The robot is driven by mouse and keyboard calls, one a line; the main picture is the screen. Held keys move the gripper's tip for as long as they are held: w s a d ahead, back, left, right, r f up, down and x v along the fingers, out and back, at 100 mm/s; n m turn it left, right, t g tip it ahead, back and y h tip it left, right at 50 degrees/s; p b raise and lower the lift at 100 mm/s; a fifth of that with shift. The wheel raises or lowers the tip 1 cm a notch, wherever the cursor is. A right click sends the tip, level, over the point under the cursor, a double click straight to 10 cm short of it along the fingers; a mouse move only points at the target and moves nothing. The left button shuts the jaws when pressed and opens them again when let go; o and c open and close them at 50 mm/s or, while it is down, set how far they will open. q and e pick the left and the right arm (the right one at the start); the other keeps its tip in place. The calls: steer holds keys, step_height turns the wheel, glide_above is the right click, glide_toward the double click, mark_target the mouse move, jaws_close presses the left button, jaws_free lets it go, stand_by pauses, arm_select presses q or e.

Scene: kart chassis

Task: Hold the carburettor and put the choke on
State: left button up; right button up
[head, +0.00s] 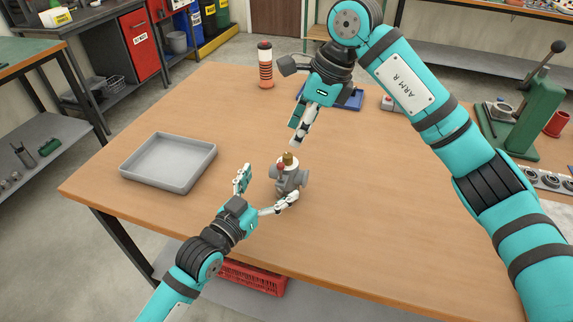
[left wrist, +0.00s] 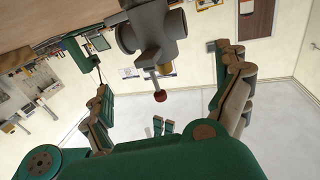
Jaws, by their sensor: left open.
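The grey carburettor (head: 292,181) stands on the wooden table (head: 380,200) near the middle, with a brass-coloured piece (head: 288,157) on top. In the left wrist view, the grey body (left wrist: 152,32) has a rod with a red tip (left wrist: 160,96) sticking out. I cannot tell whether that rod is the choke. My left gripper (head: 268,184) is open, with one finger left of the carburettor and the other in front of it. Both spread fingers show in the left wrist view (left wrist: 165,85). My right gripper (head: 296,136) is above and behind the carburettor; its grip is unclear.
An empty grey tray (head: 170,160) lies at the table's left. A green lever press (head: 530,115) is at the right. The table between tray and back edge is clear.

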mark_target(288, 163)
arm_select(q)
steer(key=x, duration=0.8)
steer(key=shift+w, duration=0.1)
